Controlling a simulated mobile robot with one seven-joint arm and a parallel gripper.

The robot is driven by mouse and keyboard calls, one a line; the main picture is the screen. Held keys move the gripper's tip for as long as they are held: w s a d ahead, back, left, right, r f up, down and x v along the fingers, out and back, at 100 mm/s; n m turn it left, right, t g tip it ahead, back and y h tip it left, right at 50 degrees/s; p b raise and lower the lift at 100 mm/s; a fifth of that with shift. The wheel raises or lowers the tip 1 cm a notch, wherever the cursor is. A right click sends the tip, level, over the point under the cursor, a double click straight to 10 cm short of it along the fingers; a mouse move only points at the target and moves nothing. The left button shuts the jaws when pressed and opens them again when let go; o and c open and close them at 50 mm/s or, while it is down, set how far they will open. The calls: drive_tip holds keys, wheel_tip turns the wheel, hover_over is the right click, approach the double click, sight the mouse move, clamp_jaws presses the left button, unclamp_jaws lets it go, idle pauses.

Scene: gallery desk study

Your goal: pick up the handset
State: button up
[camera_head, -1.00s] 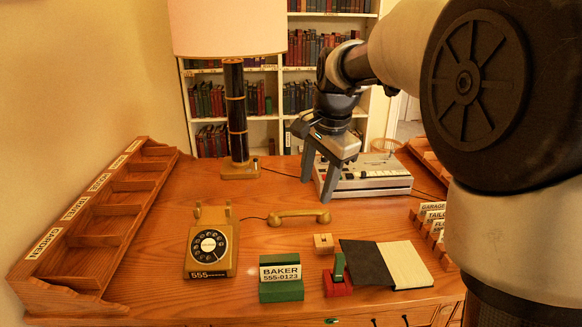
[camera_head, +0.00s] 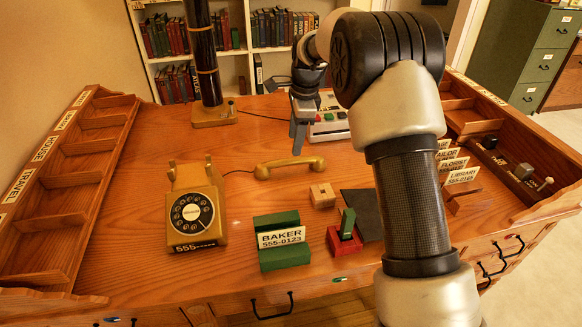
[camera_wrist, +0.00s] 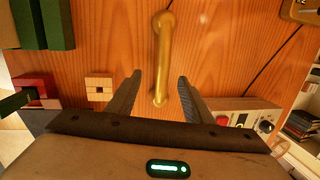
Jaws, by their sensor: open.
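The handset (camera_head: 289,166) is a yellow, bone-shaped piece lying off its cradle on the wooden desk, right of the yellow rotary telephone (camera_head: 196,205). In the wrist view the handset (camera_wrist: 161,58) runs up the picture, its near end lying between the two fingertips as seen from the camera. My gripper (camera_head: 301,133) is open and empty, above the desk just behind the handset's right end. In the wrist view my gripper (camera_wrist: 160,80) has its fingers apart on either side of the handset's line. I cannot tell the exact height gap.
A wooden block (camera_head: 322,195), a green card holder (camera_head: 282,252) marked BAKER and a red and green item (camera_head: 345,236) stand in front. A grey machine (camera_head: 331,122) is behind my gripper. Slotted racks line both sides.

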sight(291, 159)
drive_tip(key=f, duration=0.3)
drive_tip(key=f+b, duration=0.1)
drive_tip(key=f, duration=0.1)
drive_tip(key=shift+w+a, duration=0.25)
drive_tip(key=shift+w, duration=0.1)
drive_tip(key=shift+w+a+f+b, duration=0.15)
drive_tip(key=shift+w+f+b, duration=0.1)
drive_tip(key=shift+f, duration=0.6)
drive_tip(key=shift+w+a+f+b, duration=0.1)
drive_tip(key=shift+w+f+b, duration=0.1)
drive_tip(key=shift+f, duration=0.6)
drive_tip(key=shift+w+a+f+b, duration=0.15)
drive_tip(key=shift+w+f+b, duration=0.1)
drive_tip(key=shift+f, duration=0.6)
drive_tip(key=shift+s, duration=0.1)
clamp_jaws()
